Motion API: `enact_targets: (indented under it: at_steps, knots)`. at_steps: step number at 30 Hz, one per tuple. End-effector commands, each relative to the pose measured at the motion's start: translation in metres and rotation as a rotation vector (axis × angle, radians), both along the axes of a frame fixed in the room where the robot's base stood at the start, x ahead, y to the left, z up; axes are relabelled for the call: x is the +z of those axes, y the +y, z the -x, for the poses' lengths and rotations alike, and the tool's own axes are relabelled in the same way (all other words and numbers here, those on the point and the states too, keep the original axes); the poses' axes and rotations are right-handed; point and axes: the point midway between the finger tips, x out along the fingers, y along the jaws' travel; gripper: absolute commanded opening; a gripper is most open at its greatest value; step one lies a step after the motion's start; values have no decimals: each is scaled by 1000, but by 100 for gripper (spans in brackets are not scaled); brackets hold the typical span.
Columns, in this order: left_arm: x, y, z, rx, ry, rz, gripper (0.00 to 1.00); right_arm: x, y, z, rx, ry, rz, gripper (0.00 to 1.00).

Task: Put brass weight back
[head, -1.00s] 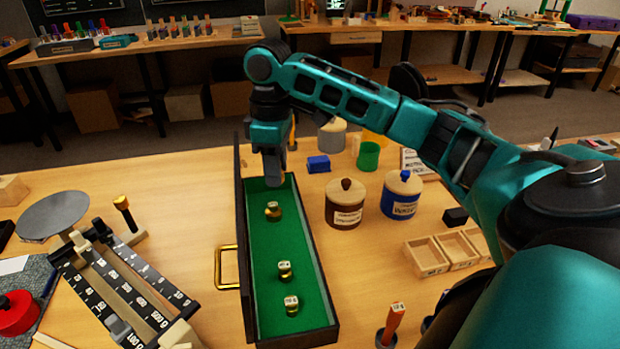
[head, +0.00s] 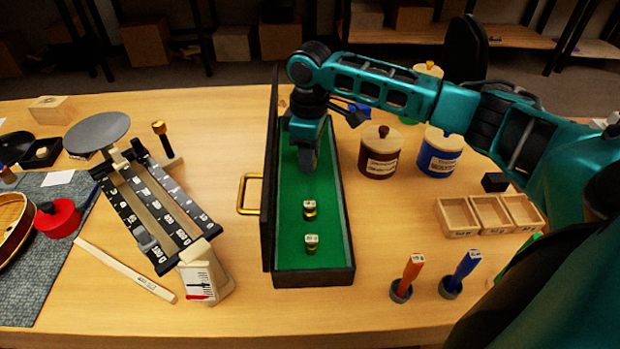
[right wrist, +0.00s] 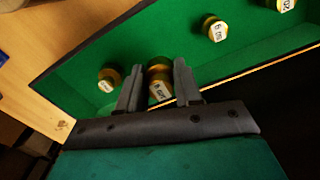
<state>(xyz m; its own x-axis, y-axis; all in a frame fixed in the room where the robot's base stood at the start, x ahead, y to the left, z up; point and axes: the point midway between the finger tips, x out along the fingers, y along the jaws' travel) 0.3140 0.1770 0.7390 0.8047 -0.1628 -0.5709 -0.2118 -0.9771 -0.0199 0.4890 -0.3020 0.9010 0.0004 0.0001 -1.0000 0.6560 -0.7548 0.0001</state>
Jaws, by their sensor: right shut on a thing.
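The open long case (head: 316,278) has a green lining and stands on the bench with several brass weights. Two weights, one nearer the middle (head: 310,210) and one at the near end (head: 311,243), stand on the lining. My right gripper (head: 308,165) reaches down into the far half of the case. In the right wrist view, its fingers (right wrist: 158,88) are shut on a brass weight (right wrist: 159,80) with a pale labelled top. Another weight (right wrist: 108,80) stands close to its left, and more stand further right. Whether the held weight touches the lining is unclear. My left gripper is out of view.
The case's raised dark lid (head: 269,190) with a brass handle (head: 246,194) stands along its left. A balance scale (head: 160,205) is further left. Brown (head: 381,155) and blue (head: 439,152) jars and wooden trays (head: 457,217) stand to the right.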

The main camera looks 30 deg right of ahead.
Motion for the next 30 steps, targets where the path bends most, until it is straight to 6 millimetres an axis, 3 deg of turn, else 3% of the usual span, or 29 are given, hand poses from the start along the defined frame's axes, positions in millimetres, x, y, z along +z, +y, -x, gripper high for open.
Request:
enact_targets:
  at_steps: [5,14,27,28,30]
  knots:
    - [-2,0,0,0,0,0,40,-15,0,0,0,1,1,0]
    - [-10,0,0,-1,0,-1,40,-62,0,0,-1,2,1,0]
    - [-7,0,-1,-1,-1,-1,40,-68,0,0,0,-1,1,0]
    - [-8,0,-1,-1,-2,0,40,-68,0,0,1,-1,1,36]
    - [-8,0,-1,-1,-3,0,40,-68,0,0,1,-1,1,43]
